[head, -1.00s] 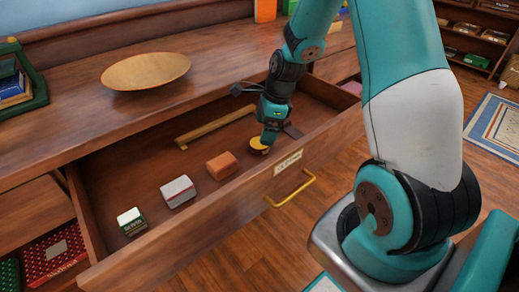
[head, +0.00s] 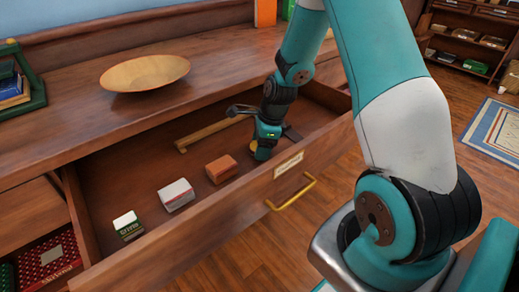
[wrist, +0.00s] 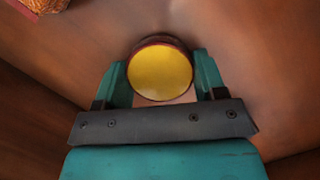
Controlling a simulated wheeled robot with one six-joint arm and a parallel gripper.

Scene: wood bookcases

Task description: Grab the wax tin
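The wax tin seems to be the small round tin with a yellow lid and dark red rim (wrist: 161,73), centred between my two fingers in the wrist view. In the head view it (head: 253,146) sits low in the open drawer, partly hidden by my gripper (head: 263,156). My gripper (wrist: 162,82) reaches down into the drawer with one finger on each side of the tin. The fingers look very close to its sides. I cannot tell whether they press on it.
The drawer (head: 150,178) also holds an orange-brown block (head: 221,168), a white-and-grey box (head: 176,195), a green-and-white box (head: 128,225) and a wooden strip (head: 205,135). Its front wall with brass handle (head: 291,192) stands near my gripper. A shallow bowl (head: 145,72) rests on the top above.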

